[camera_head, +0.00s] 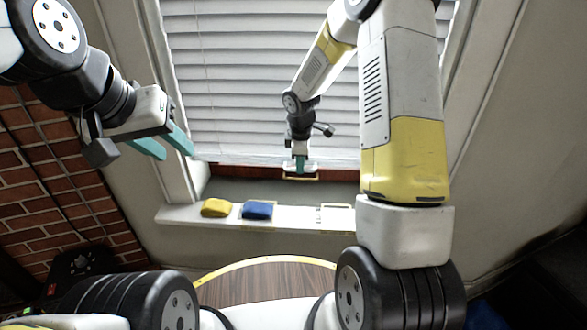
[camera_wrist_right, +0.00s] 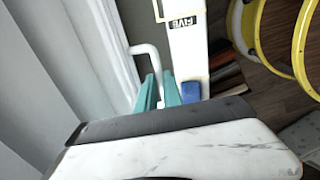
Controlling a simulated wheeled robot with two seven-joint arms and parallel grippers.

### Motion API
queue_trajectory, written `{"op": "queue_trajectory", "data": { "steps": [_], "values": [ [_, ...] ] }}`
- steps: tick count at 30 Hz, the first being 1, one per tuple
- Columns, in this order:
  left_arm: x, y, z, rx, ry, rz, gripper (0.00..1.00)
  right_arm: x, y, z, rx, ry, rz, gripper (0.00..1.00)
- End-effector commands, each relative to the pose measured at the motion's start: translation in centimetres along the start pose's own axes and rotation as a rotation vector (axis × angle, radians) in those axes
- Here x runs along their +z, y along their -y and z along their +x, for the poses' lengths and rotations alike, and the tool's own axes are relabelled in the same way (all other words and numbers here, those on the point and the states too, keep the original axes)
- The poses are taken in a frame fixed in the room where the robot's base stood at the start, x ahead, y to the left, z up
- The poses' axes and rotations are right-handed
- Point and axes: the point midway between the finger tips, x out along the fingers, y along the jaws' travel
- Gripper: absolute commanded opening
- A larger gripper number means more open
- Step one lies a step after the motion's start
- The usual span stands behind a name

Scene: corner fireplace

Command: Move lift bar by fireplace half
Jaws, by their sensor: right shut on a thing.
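My right gripper (camera_head: 300,170) is at that bottom edge, near the middle of the window. In the right wrist view its teal fingers (camera_wrist_right: 158,92) are close together around a white bent rod (camera_wrist_right: 146,50), which looks like the lift bar. The exact grip is partly hidden by the fingers. My left gripper (camera_head: 164,145) is open and empty, its teal fingers apart, in front of the window frame's left side.
A white sill (camera_head: 290,216) below the window holds a yellow pad (camera_head: 216,208), a blue pad (camera_head: 257,210) and a white item (camera_head: 337,214). A brick wall (camera_head: 50,190) is at the left. A round wooden table top (camera_head: 270,283) is nearer me.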

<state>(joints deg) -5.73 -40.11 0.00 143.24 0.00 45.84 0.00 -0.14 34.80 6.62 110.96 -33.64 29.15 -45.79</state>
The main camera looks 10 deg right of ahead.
Motion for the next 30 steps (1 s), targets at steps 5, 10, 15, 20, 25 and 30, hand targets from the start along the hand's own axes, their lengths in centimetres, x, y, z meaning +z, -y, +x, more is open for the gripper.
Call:
{"op": "queue_trajectory", "data": {
  "steps": [5,10,15,20,25,30],
  "values": [
    [0.0,0.0,0.0,0.000,0.000,0.000,0.36,0.1,-1.4,-6.7,0.007,-0.001,0.004,0.00],
    [0.0,0.0,0.0,0.000,0.000,0.000,0.36,0.0,-2.5,-12.8,0.009,-0.002,0.003,0.00],
    [0.0,0.0,0.0,0.000,0.000,0.000,0.36,0.0,-3.6,-18.8,0.008,-0.002,0.002,0.00],
    [0.0,0.0,0.0,0.000,0.000,0.000,0.36,-0.1,-4.6,-24.1,0.008,-0.002,0.001,0.00],
    [0.0,0.0,0.0,0.000,0.000,0.000,0.36,-0.1,-5.4,-28.7,0.005,-0.002,0.001,0.00],
    [0.0,0.0,0.0,0.000,0.000,0.000,0.36,0.0,-6.0,-32.0,0.003,-0.001,0.000,0.00]
  ]
}}
